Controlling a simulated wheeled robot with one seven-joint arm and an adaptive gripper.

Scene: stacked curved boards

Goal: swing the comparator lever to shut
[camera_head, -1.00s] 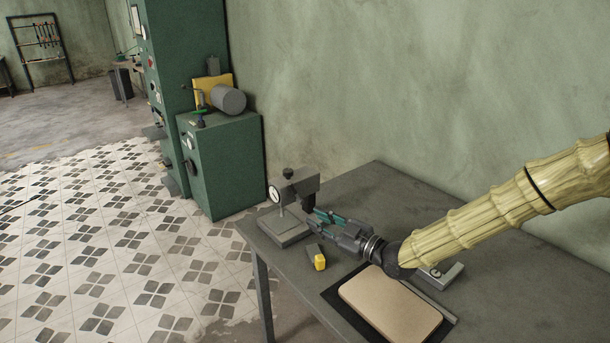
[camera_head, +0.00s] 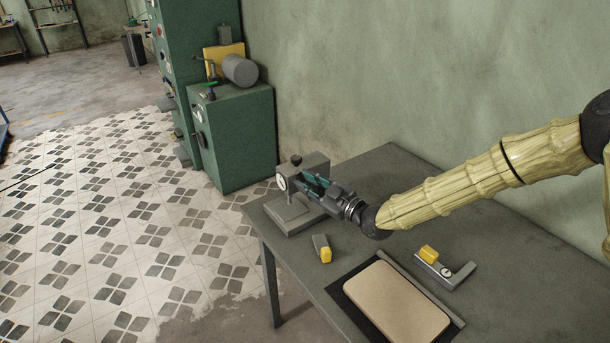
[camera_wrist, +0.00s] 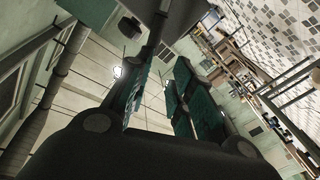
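The comparator (camera_head: 291,209) is a grey stand with a flat base, a round white dial and a black knob on top, at the far left corner of the table. My gripper (camera_head: 309,183) is at the right side of its head, fingers pointing at it. In the wrist view the teal finger pads (camera_wrist: 156,92) stand apart with a gap between them, and nothing shows held. A dark bar with a knob (camera_wrist: 130,27) rises near the left finger; I cannot tell if this is the lever. The lever is not clearly seen in the head view, and contact cannot be judged.
A small grey and yellow block (camera_head: 324,251) lies in front of the comparator. A tan board (camera_head: 395,300) lies on a dark mat at the front. A grey gauge with a yellow block (camera_head: 444,267) lies right of it. The table (camera_head: 390,170) is clear toward the wall.

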